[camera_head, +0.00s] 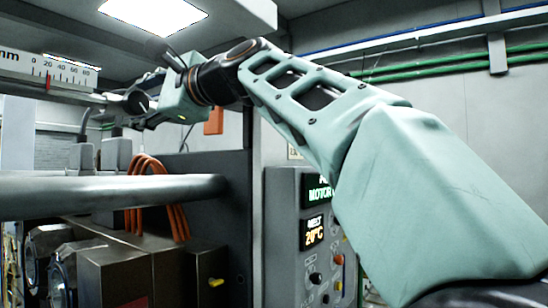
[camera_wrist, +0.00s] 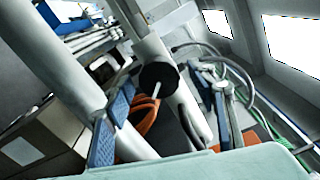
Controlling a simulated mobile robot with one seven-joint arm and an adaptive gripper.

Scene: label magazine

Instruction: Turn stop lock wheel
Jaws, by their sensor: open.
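The stop lock wheel is a round black knob with a white line across its face. It shows in the wrist view (camera_wrist: 160,75) and, small and partly covered by my arm's end, in the head view (camera_head: 137,102). My gripper (camera_wrist: 168,92) is open, with one blue-padded finger to the left of the wheel and the other to the right in the wrist view. The wheel appears between and beyond the fingers. I cannot tell how far the tips are from it, and no contact is visible.
A mm scale (camera_head: 50,68) with a red pointer hangs at upper left. A thick grey bar (camera_head: 110,190) crosses below the wheel. Orange cables (camera_head: 175,208) loop beneath my arm. A control panel (camera_head: 312,235) stands to the right, by a dark upright plate (camera_head: 236,190).

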